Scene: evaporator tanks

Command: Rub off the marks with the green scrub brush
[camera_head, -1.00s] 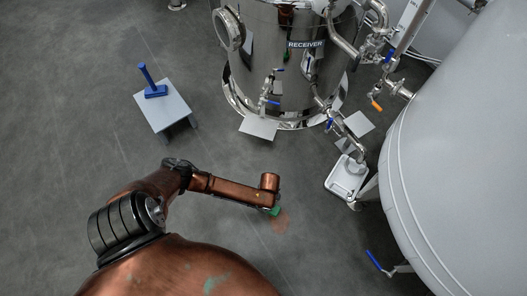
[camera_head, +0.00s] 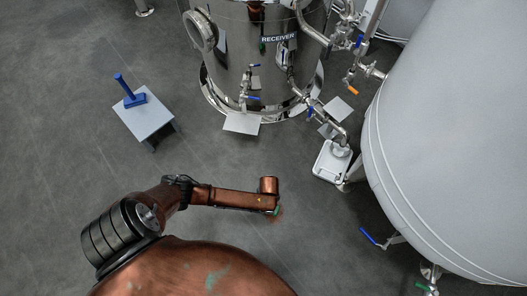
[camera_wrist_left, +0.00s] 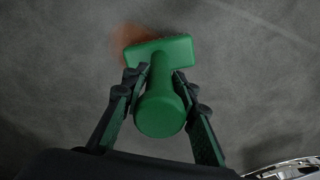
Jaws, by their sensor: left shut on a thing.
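The green scrub brush (camera_wrist_left: 160,58) is in my left gripper (camera_wrist_left: 160,88), seen in the left wrist view. The fingers are closed around its handle, with the block-shaped head beyond them. A blurred reddish-brown mark (camera_wrist_left: 128,36) on the floor shows beside and behind the upper left of the brush head; the head covers part of it. Whether the bristles touch the floor is hidden. My right gripper is not in view.
A blue brush (camera_head: 132,98) stands on a small grey stool (camera_head: 150,120) at left. The steel receiver tank (camera_head: 262,70) with valves and pipes is at the back. A white canister (camera_head: 333,162) and a large pale tank (camera_head: 450,150) are at right.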

